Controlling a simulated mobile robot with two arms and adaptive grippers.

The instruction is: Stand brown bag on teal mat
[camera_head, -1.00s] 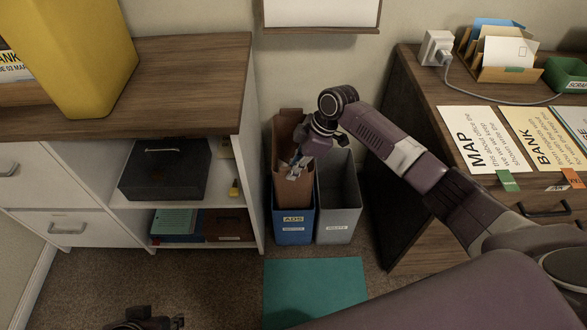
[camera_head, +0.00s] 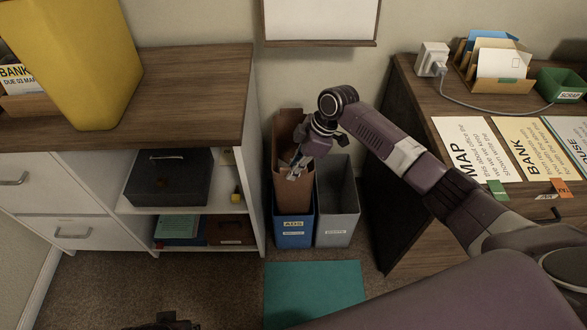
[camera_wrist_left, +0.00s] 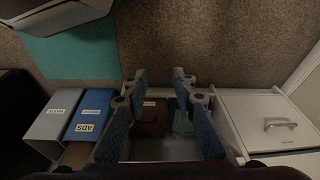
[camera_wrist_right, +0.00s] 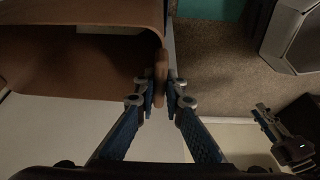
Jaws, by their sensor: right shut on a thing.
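The brown bag (camera_head: 286,160) is upright, its lower part hidden in the blue bin (camera_head: 293,231) marked ADS. My right gripper (camera_head: 297,168) is at the bag's right side. In the right wrist view, the right gripper (camera_wrist_right: 167,92) is shut on the rim of the open brown bag (camera_wrist_right: 80,60). The teal mat (camera_head: 313,293) lies bare on the carpet in front of the bins; part of it is hidden by my arm. My left gripper (camera_wrist_left: 162,95) is open and empty in the left wrist view, facing the shelf unit.
A grey bin (camera_head: 338,222) stands right of the blue bin. A white shelf unit (camera_head: 140,222) with a black box (camera_head: 168,178) is to the left. A wooden desk (camera_head: 400,200) is to the right. Carpet (camera_head: 215,285) left of the mat is free.

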